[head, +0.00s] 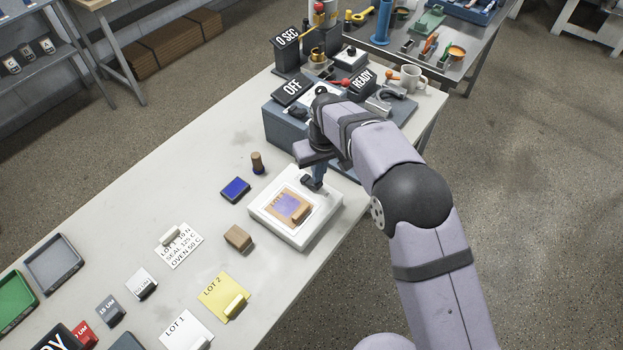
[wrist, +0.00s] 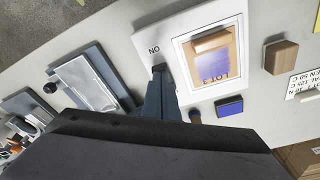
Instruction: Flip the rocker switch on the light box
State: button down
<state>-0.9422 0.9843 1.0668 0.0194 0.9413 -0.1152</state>
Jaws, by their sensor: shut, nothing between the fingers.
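The dark rocker switch (head: 307,181) sits on the box's far border and is mostly covered by my fingers in the wrist view. My gripper (head: 319,182) is shut and empty, pointing down at the switch. In the wrist view its fingertips (wrist: 160,72) overlap the switch; contact and the rocker's tilt cannot be told.
A wooden block (head: 238,237), a blue pad (head: 235,189) and a brown-handled stamp (head: 257,163) stand left of the light box. LOT cards lie towards the front; the table's right edge is close.

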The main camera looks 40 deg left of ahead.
jog(key=shift+f+b, duration=0.55)
jog(key=shift+f, duration=0.4)
dwell(0.5)
jog(key=shift+r, duration=0.1)
jog(key=shift+r+p, duration=2.5)
jog(key=shift+r, duration=1)
jog(key=w+d+r+m, duration=0.2)
jog(key=d, duration=0.7)
jog(key=w+d+r+m+h+b, duration=0.1)
jog(key=d+m, duration=0.1)
jog(key=d, duration=0.8)
jog(key=w+d+r+m, duration=0.2)
jog(key=d, duration=0.7)
jog(key=s+d+f+m+g+b, duration=0.1)
jog(key=s+d+m, duration=0.5)
jog(key=s+d, duration=1.1)
jog(key=d+f, duration=0.1)
jog(key=d, duration=0.2)
jog(key=shift+s+h, duration=0.2)
jog(key=shift+h, duration=0.1)
